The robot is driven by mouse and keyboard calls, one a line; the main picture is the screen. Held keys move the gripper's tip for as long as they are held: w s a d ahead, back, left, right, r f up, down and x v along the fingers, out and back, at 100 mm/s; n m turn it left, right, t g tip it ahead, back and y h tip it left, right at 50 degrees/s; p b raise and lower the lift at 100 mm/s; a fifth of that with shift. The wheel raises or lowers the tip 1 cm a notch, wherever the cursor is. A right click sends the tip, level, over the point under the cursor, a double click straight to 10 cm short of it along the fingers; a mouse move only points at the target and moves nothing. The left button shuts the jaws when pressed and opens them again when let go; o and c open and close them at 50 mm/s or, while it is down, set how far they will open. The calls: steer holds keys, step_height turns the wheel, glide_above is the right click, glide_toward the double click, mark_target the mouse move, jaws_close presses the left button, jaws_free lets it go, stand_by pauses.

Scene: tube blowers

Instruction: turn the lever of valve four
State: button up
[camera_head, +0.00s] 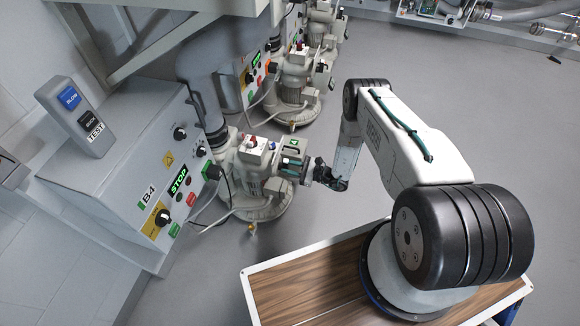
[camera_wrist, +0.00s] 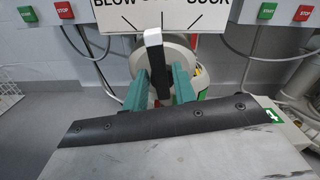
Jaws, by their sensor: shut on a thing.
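The valve lever (camera_wrist: 154,52) is a dark bar with a pale upper end. In the head view my gripper (camera_head: 316,172) is at the right end of the blower (camera_head: 258,165) beside the box marked B4 (camera_head: 147,195). The lever cannot be made out clearly there.
A grey box (camera_head: 75,115) with BLOW and TEST marks sits on the B4 cabinet. More blowers (camera_head: 290,100) stand in a row behind. Cables hang near the B4 blower. Grey floor (camera_head: 420,90) is open at the right. Start and stop buttons (camera_wrist: 286,12) flank the sign.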

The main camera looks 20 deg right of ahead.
steer(key=n, duration=0.6)
steer(key=shift+s+a+f, duration=0.15)
steer(key=shift+s+f, duration=0.25)
steer(key=shift+n, duration=0.3)
steer(key=o, duration=0.7)
steer(key=shift+r, duration=0.1)
steer(key=v, duration=0.7)
steer(key=shift+s+d, duration=0.2)
steer(key=shift+d, duration=0.15)
